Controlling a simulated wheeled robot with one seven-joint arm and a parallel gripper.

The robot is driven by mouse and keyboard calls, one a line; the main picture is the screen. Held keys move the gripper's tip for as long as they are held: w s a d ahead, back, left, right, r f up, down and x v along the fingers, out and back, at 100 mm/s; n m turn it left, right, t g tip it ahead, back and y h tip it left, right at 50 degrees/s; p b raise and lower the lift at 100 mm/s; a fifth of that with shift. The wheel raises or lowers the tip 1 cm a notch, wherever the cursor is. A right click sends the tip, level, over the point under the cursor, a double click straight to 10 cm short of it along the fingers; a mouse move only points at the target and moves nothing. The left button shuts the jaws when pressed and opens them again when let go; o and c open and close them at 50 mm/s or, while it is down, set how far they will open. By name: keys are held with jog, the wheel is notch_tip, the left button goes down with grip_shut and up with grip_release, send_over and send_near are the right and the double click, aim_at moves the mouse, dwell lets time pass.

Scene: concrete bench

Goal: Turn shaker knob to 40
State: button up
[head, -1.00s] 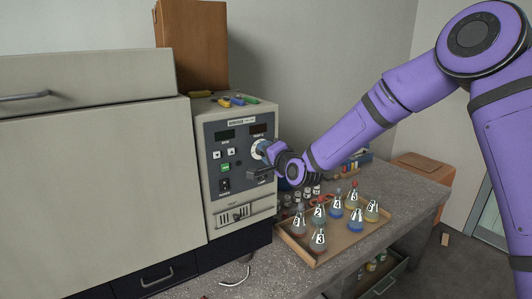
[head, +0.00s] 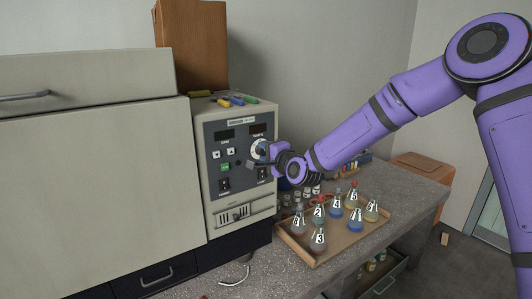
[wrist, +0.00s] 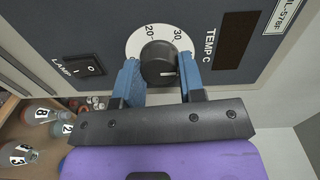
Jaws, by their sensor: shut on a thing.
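The shaker (head: 238,175) is a beige box with a dark front panel on the bench. Its temperature knob (wrist: 158,60) is dark and round, on a white dial (wrist: 135,42) next to the words TEMP C. The marks 20 and 30 show on the dial; its other part is hidden by the knob and fingers. My gripper (wrist: 160,75) is shut on the knob, one blue finger on each side. In the head view my gripper (head: 264,161) partly covers the dial.
A wooden tray (head: 322,257) with several numbered flasks stands right of the shaker, below my arm. The lamp switch (wrist: 86,66) is close to my fingers. Colored items (head: 237,100) and a cardboard box (head: 192,45) are above.

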jog(key=o, duration=0.9)
jog(key=shift+s+d, duration=0.1)
jog(key=v, duration=1)
jog(key=shift+s+d, duration=0.15)
jog(key=shift+s, duration=0.1)
jog(key=shift+f, duration=0.1)
